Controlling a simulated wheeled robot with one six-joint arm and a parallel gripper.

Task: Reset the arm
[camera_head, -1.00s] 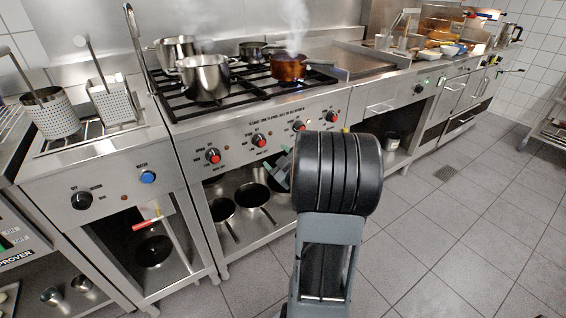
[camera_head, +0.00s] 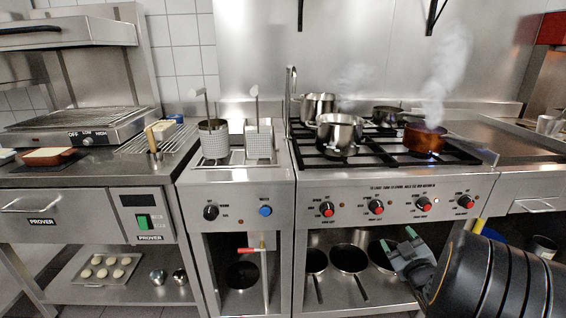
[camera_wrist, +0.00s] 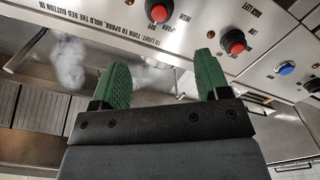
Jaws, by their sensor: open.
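My gripper (camera_head: 402,244) is at the lower right of the head view, in front of the stove's lower shelf and below the red knobs. It has green finger pads and a dark body. In the wrist view, my gripper (camera_wrist: 164,78) shows its two green fingers spread apart with nothing between them. The stove's control panel (camera_wrist: 185,40) with red knobs lies just beyond the fingers. My black arm link fills the lower right corner of the head view.
The gas stove (camera_head: 398,188) carries steel pots (camera_head: 339,130) and a steaming copper pan (camera_head: 424,138). Pans (camera_head: 349,258) sit on the shelf below. A fryer with baskets (camera_head: 213,140) stands left of it. A prover (camera_head: 140,212) and a tray of dough (camera_head: 103,268) are further left.

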